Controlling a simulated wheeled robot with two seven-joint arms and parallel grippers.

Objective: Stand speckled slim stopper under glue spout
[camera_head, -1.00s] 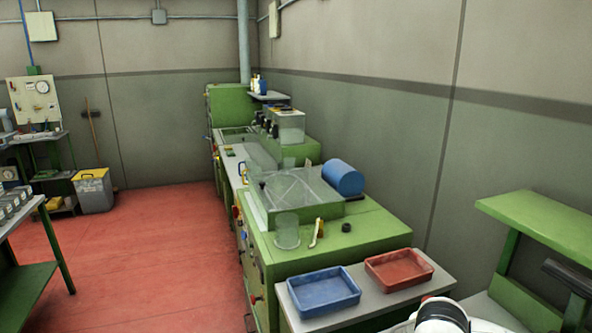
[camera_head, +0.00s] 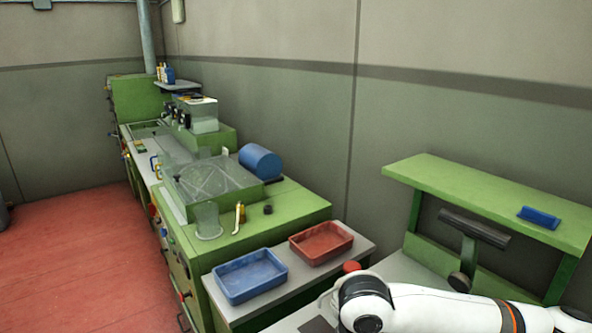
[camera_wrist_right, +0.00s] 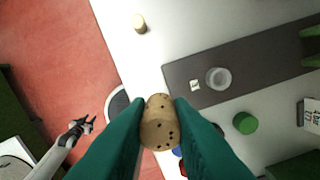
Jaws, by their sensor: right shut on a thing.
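My right gripper (camera_wrist_right: 158,122) is shut on a speckled tan cork stopper (camera_wrist_right: 158,128) with dark spots, held between its green fingers in the wrist view. The stopper is above the floor and the light bench edge, apart from the surface. My left gripper (camera_wrist_right: 84,122) shows small at the left of the wrist view, with its dark fingers spread and nothing visible between them. In the head view my right arm comes in at the bottom right, but its gripper is not visible. I cannot pick out the glue spout for certain.
A plain cork piece (camera_wrist_right: 140,24) stands on the light bench. A green round thing (camera_wrist_right: 245,123) is nearby. Blue (camera_head: 250,276) and red (camera_head: 321,243) trays stand beside a green machine.

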